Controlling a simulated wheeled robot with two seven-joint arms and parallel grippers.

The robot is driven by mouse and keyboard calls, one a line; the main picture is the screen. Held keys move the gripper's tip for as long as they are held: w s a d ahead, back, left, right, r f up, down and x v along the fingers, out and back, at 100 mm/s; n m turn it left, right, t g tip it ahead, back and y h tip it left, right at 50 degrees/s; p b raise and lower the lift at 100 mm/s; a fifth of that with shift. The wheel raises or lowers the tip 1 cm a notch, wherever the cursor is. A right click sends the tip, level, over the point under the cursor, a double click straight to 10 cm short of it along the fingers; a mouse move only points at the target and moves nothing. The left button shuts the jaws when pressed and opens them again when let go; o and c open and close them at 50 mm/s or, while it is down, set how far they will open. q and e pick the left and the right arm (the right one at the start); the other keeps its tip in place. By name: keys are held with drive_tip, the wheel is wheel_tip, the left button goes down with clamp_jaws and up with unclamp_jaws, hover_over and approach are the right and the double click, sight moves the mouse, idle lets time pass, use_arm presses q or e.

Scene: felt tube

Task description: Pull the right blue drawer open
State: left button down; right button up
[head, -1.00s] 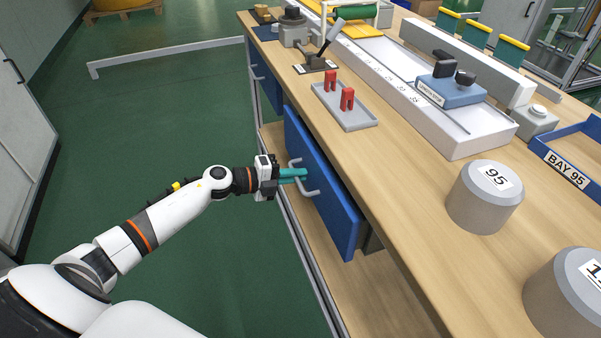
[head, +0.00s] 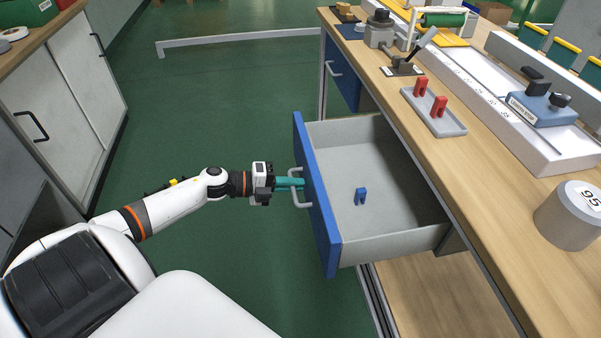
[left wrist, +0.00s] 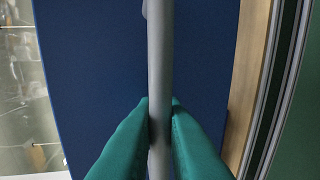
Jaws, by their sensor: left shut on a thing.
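The right blue drawer (head: 318,212) stands well out from the workbench in the head view, its grey inside showing. A small blue clip-shaped piece (head: 361,196) is in it. My left gripper (head: 299,184) is shut on the drawer's grey bar handle (head: 294,199). In the left wrist view, the teal fingers (left wrist: 159,125) close on both sides of the handle (left wrist: 160,60), in front of the blue drawer front (left wrist: 90,60). My right gripper is not in view.
Another blue drawer (head: 342,72) is closed farther along the bench. A grey tray (head: 449,122) with red pieces lies on the benchtop (head: 480,170). A white cabinet (head: 60,110) stands at the left. Green floor (head: 210,110) lies clear between.

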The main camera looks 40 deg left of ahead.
use_arm(q)
drive_tip(key=shift+s+a, duration=0.3)
drive_tip(key=shift+s, duration=0.05)
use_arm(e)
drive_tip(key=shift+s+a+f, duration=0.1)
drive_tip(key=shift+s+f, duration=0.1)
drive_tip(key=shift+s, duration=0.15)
use_arm(q)
drive_tip(key=c, duration=1.8)
unclamp_jaws()
drive_tip(key=shift+c, duration=0.2)
drive_tip(key=shift+s+a, duration=0.1)
